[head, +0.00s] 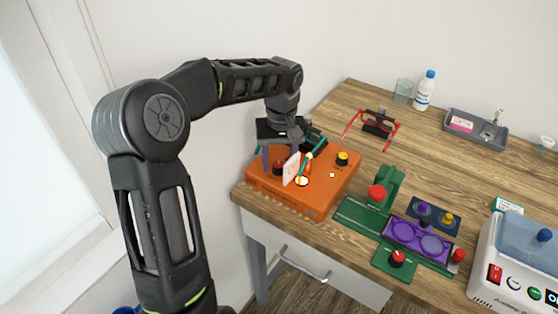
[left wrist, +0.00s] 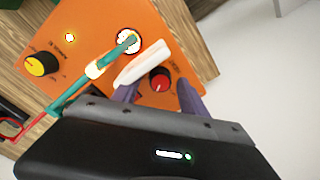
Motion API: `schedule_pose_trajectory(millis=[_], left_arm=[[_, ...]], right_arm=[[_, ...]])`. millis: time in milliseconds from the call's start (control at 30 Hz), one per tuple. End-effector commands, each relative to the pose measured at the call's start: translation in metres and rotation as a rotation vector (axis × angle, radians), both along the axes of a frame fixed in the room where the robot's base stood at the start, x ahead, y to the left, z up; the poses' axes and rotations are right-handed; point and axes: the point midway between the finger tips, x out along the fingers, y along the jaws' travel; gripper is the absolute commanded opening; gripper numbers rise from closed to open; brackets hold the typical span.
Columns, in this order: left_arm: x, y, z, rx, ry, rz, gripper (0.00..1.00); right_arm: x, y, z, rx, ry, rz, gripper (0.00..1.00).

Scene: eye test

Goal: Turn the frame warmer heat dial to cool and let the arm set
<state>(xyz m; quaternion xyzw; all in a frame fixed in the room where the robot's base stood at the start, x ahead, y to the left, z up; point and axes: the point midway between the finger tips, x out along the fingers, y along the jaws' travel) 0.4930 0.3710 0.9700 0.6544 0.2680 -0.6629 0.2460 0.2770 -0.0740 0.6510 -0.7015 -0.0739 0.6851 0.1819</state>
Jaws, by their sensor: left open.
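The orange frame warmer (head: 318,203) sits near the table's left corner; its top also shows in the left wrist view (left wrist: 100,20). It has a red dial (left wrist: 160,79), a yellow dial (left wrist: 40,64) and a bright round opening (left wrist: 128,40). The dial labels are too small to read. A teal spectacle arm (left wrist: 72,92) reaches to the opening. A pale slab-like piece (left wrist: 143,63) stands beside the red dial. My left gripper (left wrist: 156,92) is open, pointing down, with its fingertips either side of the red dial. I cannot tell whether they touch it. My right gripper is out of view.
Right of the warmer are a green fixture (head: 388,188), a purple two-lens holder (head: 405,241) and a white machine (head: 512,258). Red-framed glasses (head: 375,127) lie behind. A bottle (head: 425,92), a glass (head: 403,91) and a grey tray (head: 490,143) stand at the back.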

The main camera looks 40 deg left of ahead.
Motion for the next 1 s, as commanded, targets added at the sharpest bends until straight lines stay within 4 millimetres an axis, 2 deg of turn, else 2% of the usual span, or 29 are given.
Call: schedule_pose_trajectory(millis=[167,800,1000], left_arm=[[0.0001,0.0001,0.0000,0.000,0.000,0.000,0.51],[-0.0001,0.0002,0.0004,0.001,0.001,0.000,0.00],[0.0000,0.0003,0.0004,0.001,0.001,0.001,0.00]], right_arm=[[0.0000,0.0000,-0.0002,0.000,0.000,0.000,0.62],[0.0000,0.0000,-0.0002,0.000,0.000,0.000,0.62],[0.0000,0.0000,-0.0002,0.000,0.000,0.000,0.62]])
